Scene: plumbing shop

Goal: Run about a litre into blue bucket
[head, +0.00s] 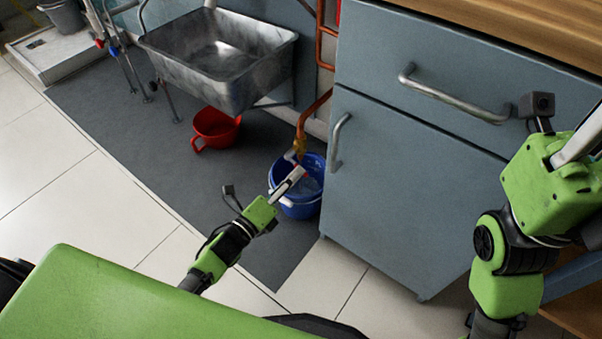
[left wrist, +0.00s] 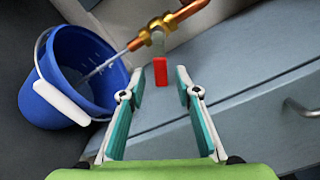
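The blue bucket (head: 298,205) stands on the grey mat under a brass tap (head: 300,146); it also shows in the left wrist view (left wrist: 55,98), its white handle grip hanging at the side. A thin stream runs from the tap's spout (left wrist: 132,45) into the bucket, with pale water inside. The tap's red lever (left wrist: 161,71) shows beyond and between my left fingertips. My left gripper (left wrist: 158,85) is open, with gaps on both sides of the lever; in the head view (head: 291,181) it covers part of the bucket. My right gripper (head: 578,138) is partly cut off at the right edge.
A red bucket (head: 216,128) stands on the mat below a metal sink (head: 220,55). A grey-blue cabinet (head: 400,190) stands right beside the blue bucket. A grey bucket (head: 64,16) is at the far left. White tiled floor (head: 60,180) is clear at left.

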